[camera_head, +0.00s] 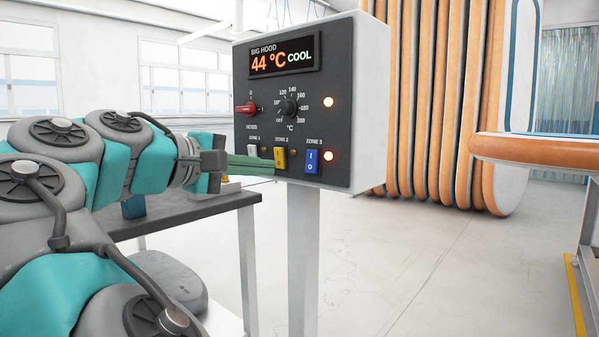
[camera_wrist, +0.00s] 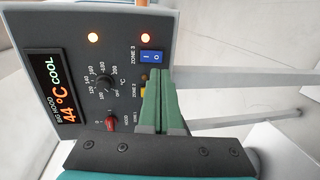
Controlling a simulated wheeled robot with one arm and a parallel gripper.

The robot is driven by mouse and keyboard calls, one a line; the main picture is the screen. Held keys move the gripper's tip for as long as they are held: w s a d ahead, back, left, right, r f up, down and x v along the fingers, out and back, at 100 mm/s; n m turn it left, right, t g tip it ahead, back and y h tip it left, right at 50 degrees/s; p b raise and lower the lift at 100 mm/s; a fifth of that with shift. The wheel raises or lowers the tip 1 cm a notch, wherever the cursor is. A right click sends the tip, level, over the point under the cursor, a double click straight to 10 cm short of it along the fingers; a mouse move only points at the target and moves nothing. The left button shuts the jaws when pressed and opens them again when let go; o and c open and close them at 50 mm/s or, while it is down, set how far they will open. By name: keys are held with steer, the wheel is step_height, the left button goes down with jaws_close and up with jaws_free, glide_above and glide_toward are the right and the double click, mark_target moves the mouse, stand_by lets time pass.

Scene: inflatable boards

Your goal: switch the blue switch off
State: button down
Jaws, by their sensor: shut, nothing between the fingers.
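The control panel (camera_head: 345,145) is a dark face on a white box, with a display reading "BIG HOOD 44 °C COOL". The blue switch (camera_head: 312,161) is at the lower right of the panel, under the ZONE 3 label, with a lit lamp (camera_head: 329,156) beside it. It also shows in the wrist view (camera_wrist: 151,57). My gripper (camera_head: 272,165) has green fingers, shut and empty, with the tips near the yellow switch (camera_head: 280,158), left of the blue switch and apart from it. In the wrist view my fingertips (camera_wrist: 160,72) are just below the blue switch and partly cover the yellow switch.
A white switch (camera_head: 252,152), a red knob (camera_head: 246,108) and a black dial (camera_head: 288,107) are on the same panel. A white post (camera_head: 303,255) holds the box. A grey table (camera_head: 190,215) stands behind my arm. Orange boards (camera_head: 440,100) stand behind at right.

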mark_target(309, 168)
steer(key=a, duration=0.1)
steer(key=s+a, duration=0.1)
steer(key=shift+a+r+n+t, duration=0.15)
steer(key=shift+a+n+t, duration=0.15)
steer(key=shift+a+t, duration=0.1)
steer(key=shift+d, duration=0.1)
steer(key=b+x, duration=0.1)
steer(key=x, duration=1.3)
steer(key=shift+b, duration=0.35)
